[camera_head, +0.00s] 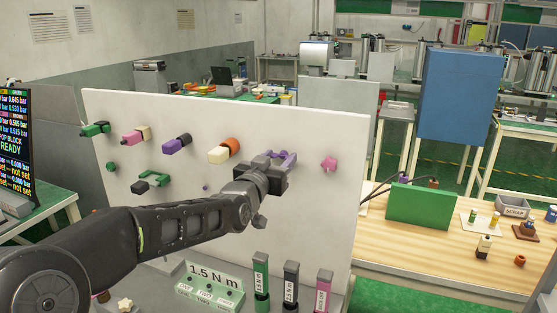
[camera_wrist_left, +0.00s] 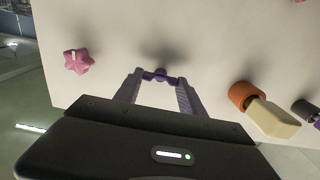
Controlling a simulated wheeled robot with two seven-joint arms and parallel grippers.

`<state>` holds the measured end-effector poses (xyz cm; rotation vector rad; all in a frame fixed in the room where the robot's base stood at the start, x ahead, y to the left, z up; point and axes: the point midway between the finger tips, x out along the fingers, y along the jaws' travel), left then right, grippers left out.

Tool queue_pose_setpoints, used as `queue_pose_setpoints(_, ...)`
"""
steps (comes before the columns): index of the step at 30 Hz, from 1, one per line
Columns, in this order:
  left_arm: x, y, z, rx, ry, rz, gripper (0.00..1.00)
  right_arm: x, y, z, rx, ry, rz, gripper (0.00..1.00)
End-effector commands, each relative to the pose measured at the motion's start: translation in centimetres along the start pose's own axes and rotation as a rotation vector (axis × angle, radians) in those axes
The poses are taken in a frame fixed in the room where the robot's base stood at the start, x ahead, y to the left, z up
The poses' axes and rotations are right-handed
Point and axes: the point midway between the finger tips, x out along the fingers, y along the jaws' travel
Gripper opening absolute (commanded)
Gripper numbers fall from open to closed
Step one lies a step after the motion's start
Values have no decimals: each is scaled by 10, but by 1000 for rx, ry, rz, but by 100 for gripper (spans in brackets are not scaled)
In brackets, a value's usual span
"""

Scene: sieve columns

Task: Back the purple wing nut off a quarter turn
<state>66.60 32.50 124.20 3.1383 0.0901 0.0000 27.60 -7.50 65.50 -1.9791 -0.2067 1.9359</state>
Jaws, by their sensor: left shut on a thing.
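The purple wing nut (camera_wrist_left: 160,76) sits on the white upright panel (camera_head: 330,215). It lies between the fingertips of my left gripper (camera_head: 286,156), and both tips appear to touch its wings. The gripper is shut on it, and its two fingers reach toward the panel in the left wrist view (camera_wrist_left: 160,80). In the head view my gripper body and fingers hide most of the wing nut. My right gripper is in neither view.
A pink star knob (camera_head: 328,164) is right of my gripper; an orange-and-cream fitting (camera_head: 224,151) is left of it. Several other coloured fittings stick out of the panel. Below stand a "1.5 N m" block (camera_head: 210,287) and green, black and pink upright tools (camera_head: 261,287).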

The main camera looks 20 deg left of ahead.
Motion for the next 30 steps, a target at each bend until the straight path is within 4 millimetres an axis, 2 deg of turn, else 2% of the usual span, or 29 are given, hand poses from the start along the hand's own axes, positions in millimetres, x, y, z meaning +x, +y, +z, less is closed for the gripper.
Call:
queue_pose_setpoints(8, 0, 0, 3, -55, 2, 0, 7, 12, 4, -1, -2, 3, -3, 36)
queue_pose_setpoints(14, 0, -1, 5, -160, 3, 0, 7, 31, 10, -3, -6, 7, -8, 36)
queue_pose_setpoints(24, 0, -1, 6, -449, 3, 1, 7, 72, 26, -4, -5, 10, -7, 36)
queue_pose_setpoints(30, 0, -1, 5, -640, 1, 1, 7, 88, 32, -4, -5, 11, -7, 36)
